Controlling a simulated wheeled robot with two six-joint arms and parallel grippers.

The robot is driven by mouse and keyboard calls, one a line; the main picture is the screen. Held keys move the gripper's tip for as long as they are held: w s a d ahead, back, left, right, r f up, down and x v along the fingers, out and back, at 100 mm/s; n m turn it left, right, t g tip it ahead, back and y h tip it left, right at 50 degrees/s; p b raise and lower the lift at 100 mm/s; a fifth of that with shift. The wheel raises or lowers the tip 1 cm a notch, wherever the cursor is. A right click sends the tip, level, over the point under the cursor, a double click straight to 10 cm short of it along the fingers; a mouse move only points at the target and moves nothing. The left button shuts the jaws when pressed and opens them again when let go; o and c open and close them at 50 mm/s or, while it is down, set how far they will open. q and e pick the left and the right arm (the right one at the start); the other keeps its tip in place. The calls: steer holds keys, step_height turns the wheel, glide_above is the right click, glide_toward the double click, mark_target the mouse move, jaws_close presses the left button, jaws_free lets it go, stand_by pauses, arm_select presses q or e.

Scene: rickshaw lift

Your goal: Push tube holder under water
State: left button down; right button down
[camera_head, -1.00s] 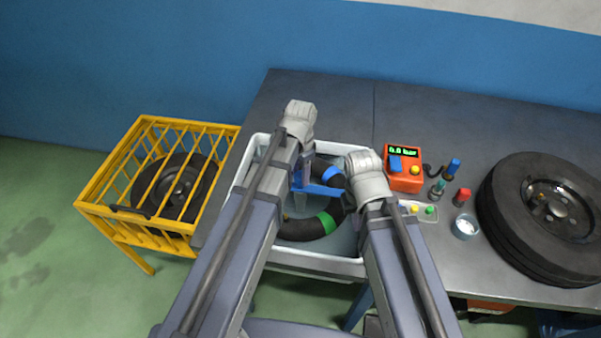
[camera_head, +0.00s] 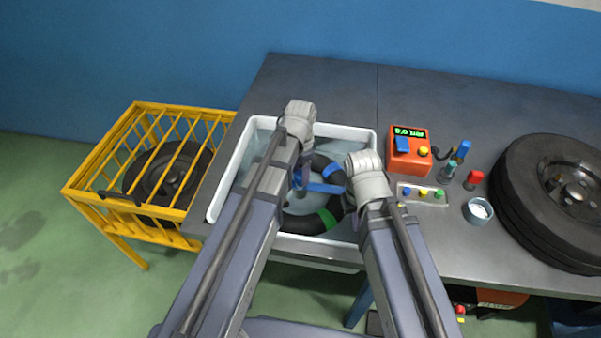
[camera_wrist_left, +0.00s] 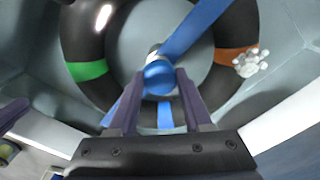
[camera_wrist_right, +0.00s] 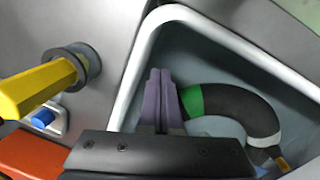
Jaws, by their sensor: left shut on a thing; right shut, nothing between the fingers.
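The blue tube holder (camera_head: 322,188) is a cross of bars with a round knob (camera_wrist_left: 159,77). It lies over the black inner tube (camera_head: 320,222), which has green, blue and orange bands. Both are inside the white water basin (camera_head: 228,170). My left gripper (camera_head: 304,180) points down into the basin, its fingers (camera_wrist_left: 155,88) shut on the knob. My right gripper (camera_wrist_right: 158,75) is shut and empty, its tips inside the basin beside the tube's green band; I cannot tell if they touch. My right forearm hides part of the tube's right side in the head view.
The grey bench (camera_head: 330,85) holds an orange pump box (camera_head: 409,160), a small tray of coloured caps (camera_head: 422,195), small bottles, a round tin (camera_head: 478,210) and a large wheel (camera_head: 555,200). A yellow cage (camera_head: 150,170) with a tyre stands left. The bench's back is clear.

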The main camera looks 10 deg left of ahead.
arm_select(q)
steer(key=shift+s, duration=0.15)
steer(key=shift+f, duration=0.15)
steer(key=c, duration=0.5)
jaws_free()
steer(key=shift+f, duration=0.1)
steer(key=shift+c, duration=0.2)
steer(key=shift+o, duration=1)
step_height(320, 180, up, 8)
steer(key=p, duration=0.8)
